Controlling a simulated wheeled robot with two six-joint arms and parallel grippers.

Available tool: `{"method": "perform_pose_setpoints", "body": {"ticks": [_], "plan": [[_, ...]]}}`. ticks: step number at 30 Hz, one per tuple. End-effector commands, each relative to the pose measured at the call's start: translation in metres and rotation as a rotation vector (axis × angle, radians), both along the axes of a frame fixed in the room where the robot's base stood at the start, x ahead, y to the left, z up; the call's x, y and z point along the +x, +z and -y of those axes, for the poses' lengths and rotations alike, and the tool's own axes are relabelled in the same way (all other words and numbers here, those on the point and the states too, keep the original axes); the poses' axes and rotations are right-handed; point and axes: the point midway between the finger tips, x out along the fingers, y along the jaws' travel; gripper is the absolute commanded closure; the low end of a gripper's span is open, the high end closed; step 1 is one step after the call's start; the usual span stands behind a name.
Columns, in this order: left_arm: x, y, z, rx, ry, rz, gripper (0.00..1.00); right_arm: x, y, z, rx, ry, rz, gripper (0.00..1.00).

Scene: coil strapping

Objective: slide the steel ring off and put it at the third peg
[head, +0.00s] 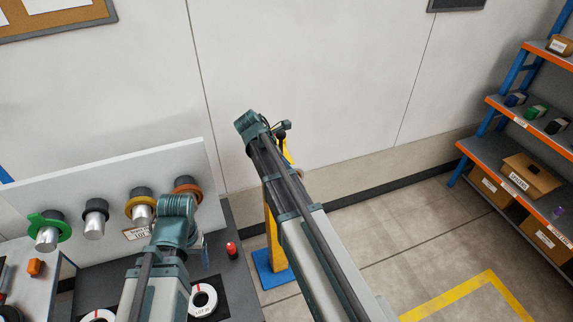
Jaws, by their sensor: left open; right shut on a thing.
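A white board (20,208) on the bench at the left carries a row of pegs. From the left, a green ring (63,229) is around the first peg (46,238); the second peg (95,226) has a dark cap or collar. A yellow ring (130,208) is around the third peg (141,216), and an orange-brown ring (186,187) is at the fourth. I cannot make out which one is the steel ring. My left gripper (178,215) is open before the fourth peg, its fingers mostly hidden. My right gripper (282,130) is shut by the yellow stand; its held thing is unclear.
A red-and-black object (231,250) stands at the bench's right edge. A yellow stand (271,232) with a blue base is beside the bench. A shelf (490,150) with boxes is far right; the floor between is clear.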

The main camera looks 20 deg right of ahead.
Motion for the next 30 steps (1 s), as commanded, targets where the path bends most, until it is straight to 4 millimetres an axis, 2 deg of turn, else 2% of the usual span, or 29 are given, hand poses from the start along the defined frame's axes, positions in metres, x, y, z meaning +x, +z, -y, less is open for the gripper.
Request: {"method": "perform_pose_setpoints", "body": {"ticks": [23,24,28,30], "plan": [[0.0,0.0,0.0,0.0,0.0,0.0,0.24,0.0001,-0.0001,-0.0003,0.001,0.0,0.0,1.0],[0.0,0.0001,0.0,0.0,0.0,0.0,0.24,0.0001,0.0002,-0.0001,0.0,0.0,0.0,0.77],[0.0,0.0001,0.0,0.0,0.0,0.0,0.24,0.0001,0.0002,-0.0001,0.0,0.0,0.0,1.0],[0.0,0.0001,0.0,0.0,0.0,0.0,0.24,0.0001,0.0002,-0.0001,0.0,0.0,0.0,1.0]]}}
